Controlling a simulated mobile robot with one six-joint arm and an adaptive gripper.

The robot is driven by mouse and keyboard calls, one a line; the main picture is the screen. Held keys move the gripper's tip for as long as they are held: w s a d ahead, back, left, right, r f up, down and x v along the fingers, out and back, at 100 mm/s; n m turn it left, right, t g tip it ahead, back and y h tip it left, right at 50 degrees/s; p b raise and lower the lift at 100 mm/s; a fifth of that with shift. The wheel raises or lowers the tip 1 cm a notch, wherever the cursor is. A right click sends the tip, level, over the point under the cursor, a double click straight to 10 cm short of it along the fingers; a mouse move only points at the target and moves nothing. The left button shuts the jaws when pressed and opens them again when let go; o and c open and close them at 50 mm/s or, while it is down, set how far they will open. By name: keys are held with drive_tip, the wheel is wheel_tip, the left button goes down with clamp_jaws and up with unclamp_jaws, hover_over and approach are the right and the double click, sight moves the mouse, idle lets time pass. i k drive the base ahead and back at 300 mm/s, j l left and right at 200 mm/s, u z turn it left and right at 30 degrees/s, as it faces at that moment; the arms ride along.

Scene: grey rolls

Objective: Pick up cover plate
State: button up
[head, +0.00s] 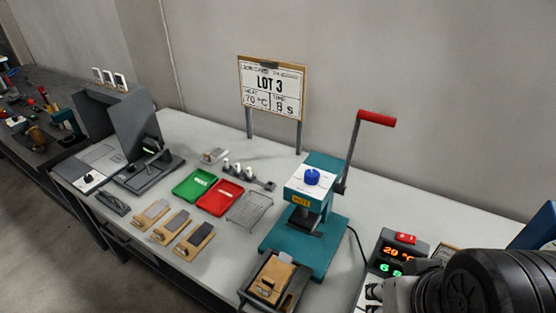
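I cannot tell for sure which thing is the cover plate. Three small wooden holders stand in a row at the left front of the bench: the first (144,222), the second (164,236) and the third (188,249). Each bears a flat plate; the first plate (155,209) is light grey, the second (178,221) is greyish and the third (201,234) is dark. Another wooden holder (268,287) sits in a dark tray in front of the teal press. Part of my arm shows at the lower right; my gripper's fingertips are not in view.
The teal press (331,238) has a raised red-handled lever (377,118). A green tray (194,184), a red tray (220,197) and a wire rack (250,209) lie left of it. A controller (395,258) reads 20 °C. A LOT 3 sign (272,88) stands behind.

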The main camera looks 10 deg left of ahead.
sight(276, 273)
drive_tip(key=j+u, duration=0.2)
drive_tip(key=u, duration=0.15)
drive_tip(key=k+j+u, duration=0.1)
drive_tip(key=u, duration=0.25)
drive_tip(key=j, duration=0.1)
